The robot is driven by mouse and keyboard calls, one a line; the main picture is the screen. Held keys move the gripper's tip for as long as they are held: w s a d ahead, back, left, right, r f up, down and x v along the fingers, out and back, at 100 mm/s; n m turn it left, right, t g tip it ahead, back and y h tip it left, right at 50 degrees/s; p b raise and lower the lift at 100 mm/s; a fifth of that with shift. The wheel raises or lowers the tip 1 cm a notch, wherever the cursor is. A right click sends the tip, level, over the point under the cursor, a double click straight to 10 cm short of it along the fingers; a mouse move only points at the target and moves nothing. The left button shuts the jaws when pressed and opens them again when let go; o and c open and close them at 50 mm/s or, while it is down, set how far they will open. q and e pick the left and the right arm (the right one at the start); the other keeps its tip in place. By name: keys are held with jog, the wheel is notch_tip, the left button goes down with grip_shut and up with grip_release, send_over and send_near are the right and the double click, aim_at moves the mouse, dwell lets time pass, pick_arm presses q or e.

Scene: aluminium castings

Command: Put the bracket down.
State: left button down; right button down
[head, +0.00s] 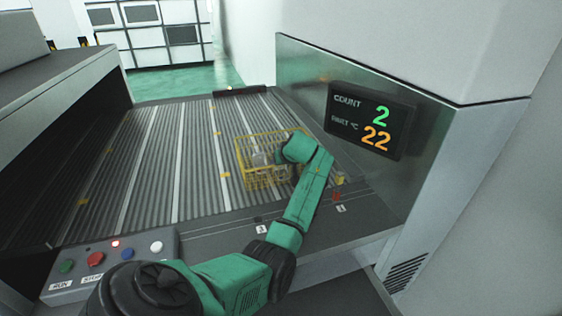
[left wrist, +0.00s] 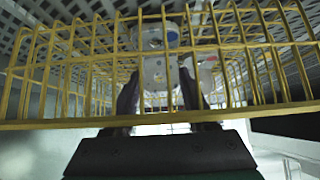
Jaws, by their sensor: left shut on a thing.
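The bracket is a silver-grey metal piece (head: 259,158) at the yellow wire basket (head: 262,184), on the left side of my green wrist. In the left wrist view the bracket (left wrist: 154,72) shows pale, with a round part on top, between the two dark fingers. My left gripper (left wrist: 160,100) is shut on it. The yellow basket wires (left wrist: 60,125) cross in front of the fingers and part of the bracket. I cannot tell whether the bracket touches the basket floor. In the head view the fingertips are hidden by my wrist. My right gripper is not in view.
The basket stands on a grey ribbed conveyor (head: 170,150), near the metal wall on the right. A display (head: 369,121) on that wall reads COUNT 2 and 22 °C. A button panel (head: 110,262) is at the front left. The conveyor left of the basket is clear.

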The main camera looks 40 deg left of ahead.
pick_arm(q)
jog(key=shift+c, duration=1)
grip_release()
jog(key=shift+d, duration=0.1)
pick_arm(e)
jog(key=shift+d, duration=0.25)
pick_arm(q)
jog(key=shift+r, duration=0.1)
jog(key=b+v, duration=0.3)
jog(key=v, duration=0.9)
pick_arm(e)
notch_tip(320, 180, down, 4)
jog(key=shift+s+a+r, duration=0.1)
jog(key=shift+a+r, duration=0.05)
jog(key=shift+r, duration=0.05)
